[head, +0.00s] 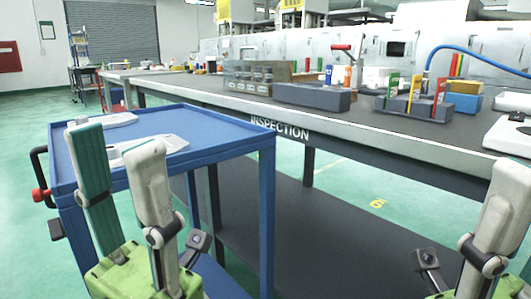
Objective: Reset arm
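My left gripper (114,142) rises from the bottom left, with a green palm and two upright fingers. One finger shows a teal pad, the other is pale; they stand apart, with nothing visible held between them. In the picture it overlaps the near left part of the blue trolley (225,132). My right gripper (509,168) shows only in part at the bottom right edge. One pale finger is visible there, and the rest is cut off, so its opening is hidden.
Pale castings (106,120) lie on the trolley top. The inspection bench (345,119) stands behind and right, bearing grey blocks (312,96), coloured pieces, bottles and a blue hose (470,52). A dark lower shelf (320,225) runs beneath it. Green floor is clear at the far left.

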